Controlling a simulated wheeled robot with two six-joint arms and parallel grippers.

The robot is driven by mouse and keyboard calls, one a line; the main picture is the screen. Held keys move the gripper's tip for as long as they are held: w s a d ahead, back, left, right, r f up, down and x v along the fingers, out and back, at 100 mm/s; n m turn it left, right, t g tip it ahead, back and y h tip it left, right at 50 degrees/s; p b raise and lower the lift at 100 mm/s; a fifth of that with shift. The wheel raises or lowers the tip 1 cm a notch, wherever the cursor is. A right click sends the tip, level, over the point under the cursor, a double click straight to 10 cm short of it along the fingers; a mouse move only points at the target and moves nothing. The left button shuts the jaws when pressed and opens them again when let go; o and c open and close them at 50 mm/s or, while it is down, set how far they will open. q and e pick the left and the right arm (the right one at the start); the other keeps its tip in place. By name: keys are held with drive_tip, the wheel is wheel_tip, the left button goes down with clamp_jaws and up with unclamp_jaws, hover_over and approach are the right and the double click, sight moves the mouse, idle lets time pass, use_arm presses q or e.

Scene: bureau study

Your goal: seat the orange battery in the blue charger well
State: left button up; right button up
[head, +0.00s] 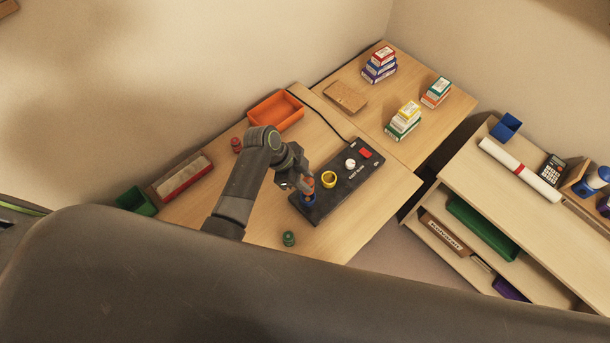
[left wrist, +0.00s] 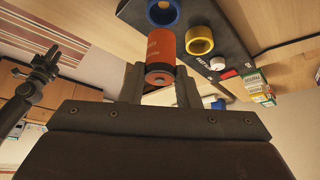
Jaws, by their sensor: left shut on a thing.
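The orange battery (left wrist: 163,48) is held between the fingers of my left gripper (left wrist: 160,88), which is shut on it. In the head view the orange battery (head: 308,182) is at the near left end of the black charger (head: 336,190), just over the blue well (head: 308,200), which the battery and gripper partly hide. In the left wrist view the blue well (left wrist: 164,13) shows a ring with its opening in sight, and the battery's far end overlaps its edge; the exact gap is unclear. A dark gripper, seemingly my right (left wrist: 34,68), shows at the left of that view.
The yellow well (head: 329,179) is beside the blue one; a white knob (head: 350,164) is further along. A red battery (head: 236,145) and a green battery (head: 289,239) stand on the desk. An orange tray (head: 276,112) and stacked boxes (head: 380,65) are at the back.

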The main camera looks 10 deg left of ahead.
use_arm(q)
drive_tip(key=shift+f+b, duration=2.3)
drive_tip(key=shift+f, duration=0.35)
drive_tip(key=shift+r+p, duration=0.1)
drive_tip(key=shift+p, duration=0.35)
drive_tip(key=shift+f+b, duration=0.45)
drive_tip(key=shift+f, duration=0.15)
drive_tip(key=o, duration=0.8)
drive_tip(key=shift+p+v, duration=2.75)
drive_tip(key=shift+v, duration=2.8)
drive_tip(key=shift+s+f, duration=0.1)
